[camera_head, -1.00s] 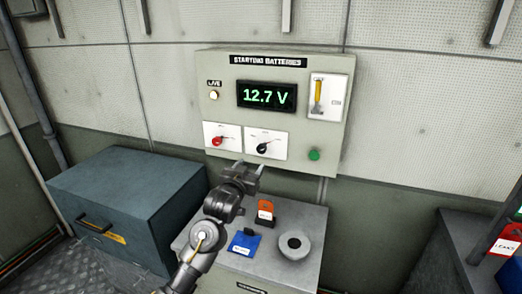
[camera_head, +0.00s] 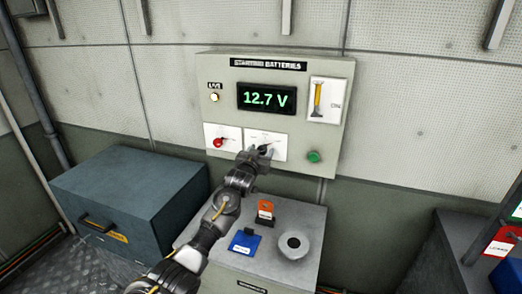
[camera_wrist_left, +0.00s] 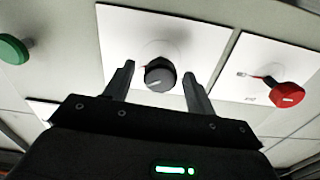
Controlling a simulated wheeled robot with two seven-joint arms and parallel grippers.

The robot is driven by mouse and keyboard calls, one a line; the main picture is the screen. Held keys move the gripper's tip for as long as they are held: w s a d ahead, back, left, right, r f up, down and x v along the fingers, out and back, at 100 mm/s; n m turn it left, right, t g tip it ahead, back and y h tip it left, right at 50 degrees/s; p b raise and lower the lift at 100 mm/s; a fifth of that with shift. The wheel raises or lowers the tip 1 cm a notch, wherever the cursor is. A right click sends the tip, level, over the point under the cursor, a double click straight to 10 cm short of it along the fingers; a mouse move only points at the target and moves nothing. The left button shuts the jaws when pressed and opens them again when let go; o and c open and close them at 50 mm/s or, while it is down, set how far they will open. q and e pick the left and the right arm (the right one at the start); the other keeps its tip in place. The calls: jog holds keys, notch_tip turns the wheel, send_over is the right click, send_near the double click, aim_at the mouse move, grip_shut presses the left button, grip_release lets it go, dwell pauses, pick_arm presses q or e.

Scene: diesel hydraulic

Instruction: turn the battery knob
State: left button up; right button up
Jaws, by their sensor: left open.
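The grey panel (camera_head: 225,110) labelled for starting batteries hangs on the wall. On it a black knob (camera_head: 265,147) sits on a white plate, partly covered by my gripper in the head view. In the left wrist view the round black knob (camera_wrist_left: 160,76) shows a white pointer line. My left gripper (camera_head: 260,151) is open, its fingers on either side of the black knob, with visible gaps; I cannot tell whether the tips reach past its face. A red knob (camera_head: 218,142) sits on the plate to the left. My right gripper is not in view.
A green button (camera_head: 314,156) is at the panel's lower right and a lit display (camera_head: 267,97) reads 12.7 V. A blue-grey chest (camera_head: 130,185) is left.

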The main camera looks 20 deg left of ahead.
pick_arm(q)
jog(key=shift+w, duration=0.2)
jog(key=c, duration=1)
jog(key=shift+n, duration=0.4)
jog(key=n, duration=0.2)
jog(key=shift+n, duration=0.4)
jog(key=n, duration=0.3)
jog(key=shift+n, duration=2.5)
jog(key=shift+f, duration=0.1)
